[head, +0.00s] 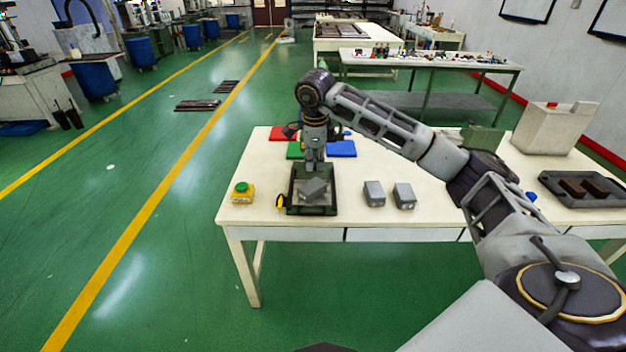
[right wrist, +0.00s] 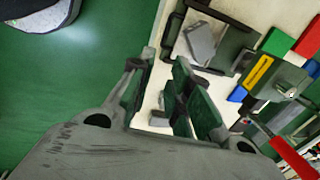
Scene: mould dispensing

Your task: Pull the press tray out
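The dark green tray (head: 333,209) stands at the table's front left edge with a grey block (head: 313,188) in it, tilted. In the right wrist view the tray (right wrist: 233,41) and the grey block (right wrist: 199,42) show at the top. My right gripper (head: 315,165) points down at the tray's back side, partly covering it. In the right wrist view its two fingers (right wrist: 160,75) stand apart with bare table between them, so it is open and empty. I cannot tell whether it touches the tray. My left gripper is not in view.
A yellow box with a green button (head: 242,192) stands left of the tray. Two grey blocks (head: 388,194) stand to its right. Red (head: 283,132), green and blue (head: 342,149) pieces lie behind. A white bin (head: 553,130) and a dark tray (head: 583,202) stand far right.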

